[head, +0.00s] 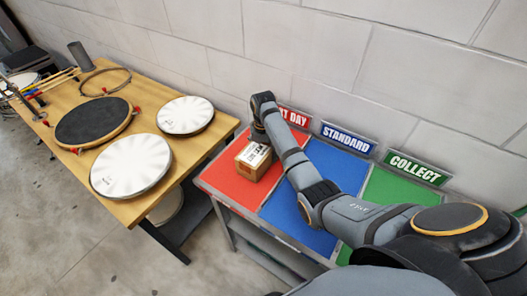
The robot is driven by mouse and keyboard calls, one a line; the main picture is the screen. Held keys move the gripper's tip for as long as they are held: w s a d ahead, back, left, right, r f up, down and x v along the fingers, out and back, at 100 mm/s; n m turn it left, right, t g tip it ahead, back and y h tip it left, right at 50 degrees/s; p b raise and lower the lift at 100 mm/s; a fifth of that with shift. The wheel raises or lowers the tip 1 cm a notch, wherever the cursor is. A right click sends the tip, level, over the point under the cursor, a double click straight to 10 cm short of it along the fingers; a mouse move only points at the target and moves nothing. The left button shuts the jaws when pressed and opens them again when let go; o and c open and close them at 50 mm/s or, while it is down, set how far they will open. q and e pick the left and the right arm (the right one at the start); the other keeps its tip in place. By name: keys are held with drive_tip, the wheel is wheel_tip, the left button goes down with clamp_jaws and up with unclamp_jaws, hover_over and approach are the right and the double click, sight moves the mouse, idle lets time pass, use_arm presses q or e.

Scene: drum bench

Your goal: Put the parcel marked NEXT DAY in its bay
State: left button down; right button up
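The parcel (253,161) is a small brown cardboard box with a white label on top, too small to read. It is at the red bay (230,182) and appears to rest on it. The red sign (294,116) behind is partly covered by my arm; "T DAY" shows. My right gripper (261,138) points down at the parcel's far upper side. Its fingertips are hidden, so I cannot tell whether it grips the box. My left gripper is out of view.
The blue bay (290,215) with its STANDARD sign (348,138) and the green bay (390,186) with its COLLECT sign (415,168) lie to the right. My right arm crosses above them. A wooden table (205,142) with drums and drumsticks stands left. A wall runs behind.

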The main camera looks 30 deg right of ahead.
drive_tip(key=o, duration=1.7)
wheel_tip(320, 180, up, 6)
drive_tip(key=shift+r+b, duration=0.1)
drive_tip(key=shift+b, duration=0.45)
wheel_tip(320, 180, up, 6)
drive_tip(key=p, duration=0.6)
drive_tip(key=shift+s+r, duration=0.1)
